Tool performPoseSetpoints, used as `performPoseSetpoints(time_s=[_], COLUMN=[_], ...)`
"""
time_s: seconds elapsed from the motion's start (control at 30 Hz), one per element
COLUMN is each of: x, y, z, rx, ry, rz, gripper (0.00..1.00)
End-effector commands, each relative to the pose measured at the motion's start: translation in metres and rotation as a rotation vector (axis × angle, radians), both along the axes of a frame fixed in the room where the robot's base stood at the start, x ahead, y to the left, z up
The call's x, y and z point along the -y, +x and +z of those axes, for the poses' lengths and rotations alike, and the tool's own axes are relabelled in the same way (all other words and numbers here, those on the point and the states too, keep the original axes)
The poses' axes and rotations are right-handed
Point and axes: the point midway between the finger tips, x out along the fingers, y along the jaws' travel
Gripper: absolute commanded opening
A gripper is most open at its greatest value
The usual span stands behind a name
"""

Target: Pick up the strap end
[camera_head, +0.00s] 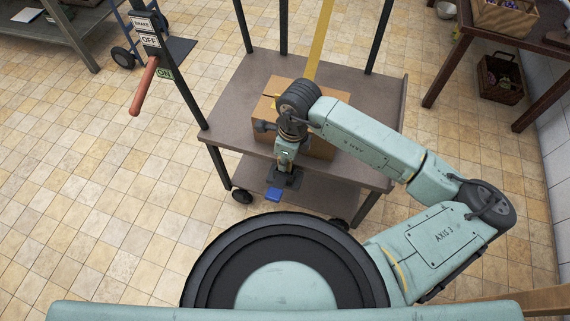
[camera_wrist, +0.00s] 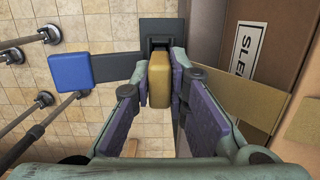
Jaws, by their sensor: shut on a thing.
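An ochre block-like tab (camera_wrist: 160,84), apparently the strap end, sits between my gripper's purple pads in the wrist view. My gripper (camera_wrist: 161,92) is shut on it, with one pad on each side. A dark bracket (camera_wrist: 158,30) is just beyond the tab. A blue block (camera_wrist: 69,71) on a grey bar lies to the left, clear of my fingers. In the head view my gripper (camera_head: 287,180) is at the cart's front edge, and the blue block (camera_head: 273,194) shows just below it. The tab is hidden there.
A cardboard box (camera_head: 322,149) stands on the cart (camera_head: 229,119) behind my wrist. A yellow strap (camera_head: 319,42) rises beyond it. A lever post with a red handle (camera_head: 143,87) stands left. A table (camera_head: 475,35) is at the right. Tiled floor is open at left.

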Motion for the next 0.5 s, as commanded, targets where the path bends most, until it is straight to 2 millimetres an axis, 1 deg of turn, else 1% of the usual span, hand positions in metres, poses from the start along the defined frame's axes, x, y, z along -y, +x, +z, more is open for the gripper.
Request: performPoseSetpoints(time_s=[0.37, 0.5], x=[0.0, 0.0002], y=[0.0001, 0.0006], z=[0.0003, 0.0067], rx=[0.0, 0.002], ry=[0.0, -0.001], rz=[0.0, 0.001], gripper=[0.0, 0.0])
